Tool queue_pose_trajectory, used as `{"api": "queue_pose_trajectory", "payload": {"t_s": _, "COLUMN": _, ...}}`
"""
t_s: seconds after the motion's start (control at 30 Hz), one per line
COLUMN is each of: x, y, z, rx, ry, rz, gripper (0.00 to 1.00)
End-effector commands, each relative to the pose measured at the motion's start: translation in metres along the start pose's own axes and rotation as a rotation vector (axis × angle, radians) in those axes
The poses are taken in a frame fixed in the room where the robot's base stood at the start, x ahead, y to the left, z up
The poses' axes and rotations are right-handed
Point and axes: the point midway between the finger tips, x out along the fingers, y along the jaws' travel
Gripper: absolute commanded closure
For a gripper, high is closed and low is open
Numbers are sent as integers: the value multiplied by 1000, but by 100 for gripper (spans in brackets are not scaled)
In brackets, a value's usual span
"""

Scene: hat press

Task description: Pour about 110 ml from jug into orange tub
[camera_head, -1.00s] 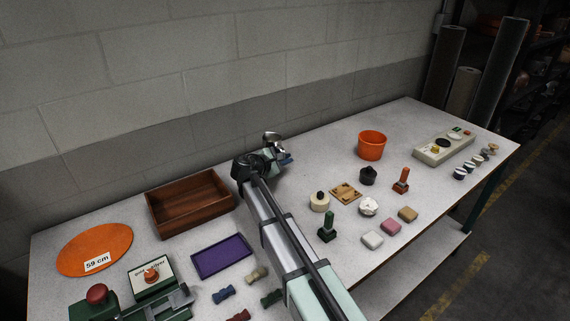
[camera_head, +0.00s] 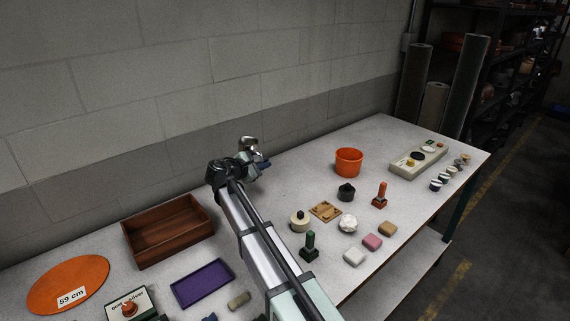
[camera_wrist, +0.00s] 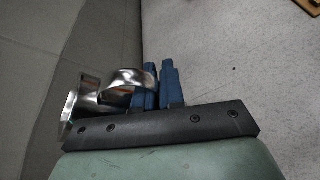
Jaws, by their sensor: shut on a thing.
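The jug (camera_head: 247,142) is a shiny metal vessel at the end of my arm, near the back wall. My gripper (camera_head: 258,163) is shut on it. In the wrist view the jug (camera_wrist: 82,104) lies at the left of my blue gripper fingers (camera_wrist: 157,86), with its curved handle at the fingers. The jug's contents are not visible. The orange tub (camera_head: 349,162) stands upright on the table, to the right of my gripper and apart from it. Its inside bottom is hidden.
A wooden box (camera_head: 169,232) and a purple tray (camera_head: 202,283) are at the left. Small stamps and blocks, such as a black knob (camera_head: 346,192) and a wooden plate (camera_head: 326,211), stand in front of the tub. A control box (camera_head: 418,160) is at the right. Table between jug and tub is clear.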

Motion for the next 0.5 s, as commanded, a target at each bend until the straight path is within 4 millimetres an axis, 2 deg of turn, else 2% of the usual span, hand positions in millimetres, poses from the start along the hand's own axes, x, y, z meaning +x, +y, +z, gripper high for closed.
{"api": "queue_pose_trajectory", "payload": {"t_s": 0.23, "x": 11, "y": -4, "z": 14, "rx": 3, "ry": -8, "rz": -7, "gripper": 100}}
{"api": "queue_pose_trajectory", "payload": {"t_s": 0.5, "x": 62, "y": -33, "z": 57, "rx": 15, "ry": -36, "rz": -37, "gripper": 100}}
